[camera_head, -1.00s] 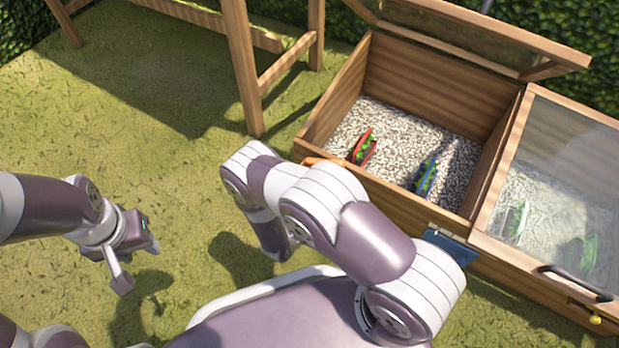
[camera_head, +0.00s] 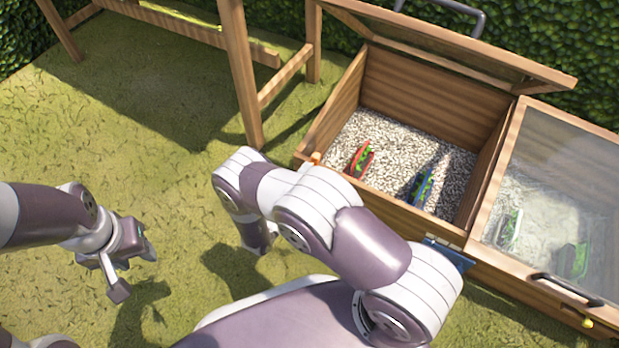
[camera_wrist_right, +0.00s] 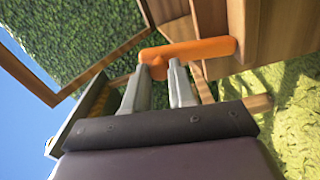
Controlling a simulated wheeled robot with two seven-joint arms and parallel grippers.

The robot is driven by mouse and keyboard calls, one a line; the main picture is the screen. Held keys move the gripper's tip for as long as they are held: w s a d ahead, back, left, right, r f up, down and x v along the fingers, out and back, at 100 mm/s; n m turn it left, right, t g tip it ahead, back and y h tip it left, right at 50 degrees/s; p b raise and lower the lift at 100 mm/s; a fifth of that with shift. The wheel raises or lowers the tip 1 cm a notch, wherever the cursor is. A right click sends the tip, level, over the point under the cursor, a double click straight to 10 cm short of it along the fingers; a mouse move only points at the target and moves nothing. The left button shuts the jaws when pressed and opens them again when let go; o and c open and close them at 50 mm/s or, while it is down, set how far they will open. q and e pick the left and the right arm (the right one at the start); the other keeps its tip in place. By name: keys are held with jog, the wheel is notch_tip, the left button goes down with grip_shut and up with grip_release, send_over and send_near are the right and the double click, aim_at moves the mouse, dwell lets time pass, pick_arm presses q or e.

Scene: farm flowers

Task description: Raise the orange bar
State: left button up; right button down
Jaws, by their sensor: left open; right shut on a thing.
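The orange bar (camera_wrist_right: 205,48) runs across the upper middle of the right wrist view, against the outer wooden wall of the planter box. Only a small end of it (camera_head: 315,158) shows in the head view, at the box's front left corner. My right gripper (camera_wrist_right: 164,68) is shut on the bar near its left end in the wrist view; in the head view my right arm hides this gripper. My left gripper (camera_head: 128,270) is open and empty, above the grass at the left.
The wooden box (camera_head: 420,82) has its glazed lid (camera_head: 450,40) open and holds gravel with a red (camera_head: 360,160) and a blue planter (camera_head: 422,188). The neighbouring glass lid (camera_head: 570,150) is closed. A wooden frame (camera_head: 240,75) stands left of the box. Open grass lies at left.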

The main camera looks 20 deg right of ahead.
jog(key=shift+w+a+n, duration=0.5)
jog(key=shift+w+n, duration=0.15)
jog(key=shift+n, duration=0.35)
jog(key=c, duration=0.9)
grip_release()
jog(key=shift+c, duration=0.2)
jog(key=p+v, duration=0.4)
jog(key=v, duration=0.8)
jog(key=shift+s+a, duration=0.25)
jog(key=shift+a, duration=0.05)
